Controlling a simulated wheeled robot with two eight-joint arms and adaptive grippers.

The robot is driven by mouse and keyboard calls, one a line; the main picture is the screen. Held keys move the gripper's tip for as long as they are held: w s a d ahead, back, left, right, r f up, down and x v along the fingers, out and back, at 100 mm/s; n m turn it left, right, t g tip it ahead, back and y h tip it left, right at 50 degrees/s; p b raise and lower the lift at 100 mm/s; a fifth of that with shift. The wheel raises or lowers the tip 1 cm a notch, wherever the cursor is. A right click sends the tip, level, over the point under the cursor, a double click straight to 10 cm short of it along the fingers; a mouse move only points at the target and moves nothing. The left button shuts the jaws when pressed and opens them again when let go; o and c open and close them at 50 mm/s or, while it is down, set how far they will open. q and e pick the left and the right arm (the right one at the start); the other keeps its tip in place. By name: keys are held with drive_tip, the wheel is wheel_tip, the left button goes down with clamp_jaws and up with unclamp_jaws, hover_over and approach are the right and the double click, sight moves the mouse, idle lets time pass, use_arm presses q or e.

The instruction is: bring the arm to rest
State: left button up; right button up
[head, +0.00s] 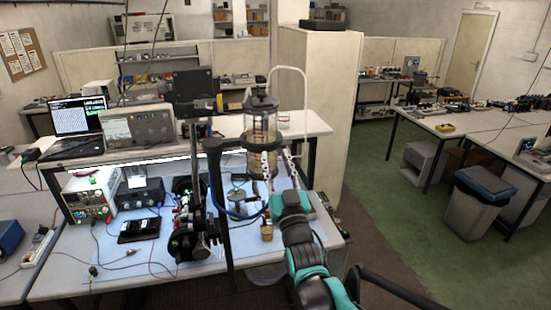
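A clear glass cylinder (262,125) with dark bands and a dark top is held upright in a dark stand above the workbench. My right arm, teal and black, comes in from the lower right. My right gripper (281,177) is at its far end, just below and to the right of the cylinder's lower band. Pale, finger-like parts show there, but their opening is unclear. I cannot tell whether they touch the cylinder. My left gripper is not in view.
The blue-matted workbench (130,262) holds a power supply (90,195), a black handheld device (139,229) and loose cables. A brass-coloured fitting (267,231) is below the cylinder. A grey bin (480,203) stands on the right, with green floor (385,190) clear beside it.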

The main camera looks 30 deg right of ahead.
drive_tip(key=s+a+f+n+g+y+b, duration=0.15)
drive_tip(key=f+b, duration=0.35)
drive_tip(key=f, duration=0.5)
drive_tip(key=s+a+f+g+y+b, duration=0.1)
drive_tip(key=s+a+f+g+b, duration=0.15)
drive_tip(key=f+b, duration=0.55)
drive_tip(key=s+a+f+g+y+b, duration=0.1)
drive_tip(key=a+f+g+b, duration=0.2)
drive_tip(key=f, duration=0.9)
drive_tip(key=s+a+f+g+b, duration=0.1)
drive_tip(key=s+f+b, duration=0.3)
drive_tip(key=f, duration=0.4)
drive_tip(key=s+a+f+n+g+y+b, duration=0.1)
drive_tip(key=s+f+g+b, duration=0.3)
drive_tip(key=f, duration=0.4)
drive_tip(key=s+a+f+g+y+b, duration=0.1)
drive_tip(key=s+a+f+g+b, duration=0.1)
drive_tip(key=s+f, duration=0.4)
wheel_tip(320, 180, down, 3)
drive_tip(key=a+b, duration=0.1)
drive_tip(key=b, duration=0.1)
drive_tip(key=shift+s+g+b, duration=0.15)
drive_tip(key=shift+g+b, duration=0.2)
drive_tip(key=shift+g, duration=0.05)
